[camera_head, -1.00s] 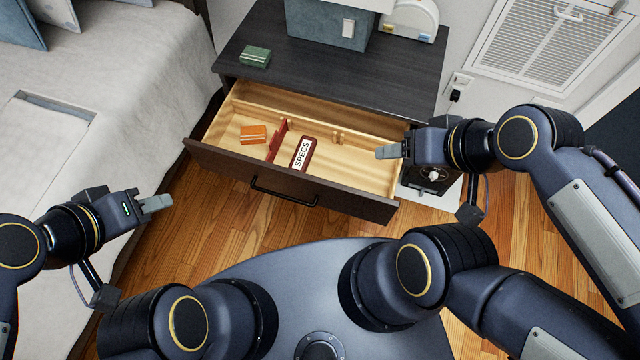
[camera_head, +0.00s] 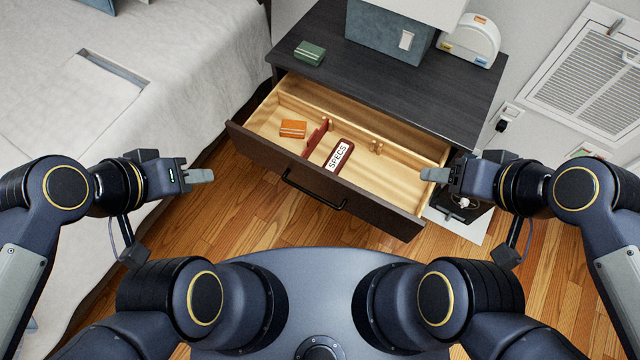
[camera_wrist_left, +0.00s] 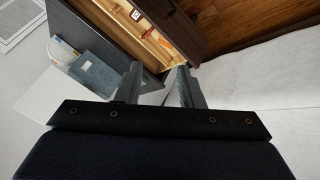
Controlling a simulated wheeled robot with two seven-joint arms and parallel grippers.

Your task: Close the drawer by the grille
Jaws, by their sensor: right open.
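The drawer (camera_head: 402,216) of the dark nightstand (camera_head: 445,97) is pulled out, with a dark front, black bar handle (camera_head: 313,192) and pale wood inside. It holds an orange box (camera_head: 293,129), a red divider (camera_head: 317,136) and a dark red case marked SPECS (camera_head: 339,156). The drawer also shows in the left wrist view (camera_wrist_left: 150,35). The grille (camera_head: 585,80) is on the wall at right. My left gripper (camera_head: 203,176) is open and empty, left of the drawer. My right gripper (camera_head: 432,174) is open, by the drawer's right end; I cannot tell whether it touches.
A green box (camera_head: 310,52), a blue-grey lamp base (camera_head: 385,35) and a white arched object (camera_head: 470,42) stand on the nightstand. The bed (camera_head: 190,60) is close on the left. An outlet with a plug (camera_head: 506,117) is on the wall. Wooden floor before the drawer is clear.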

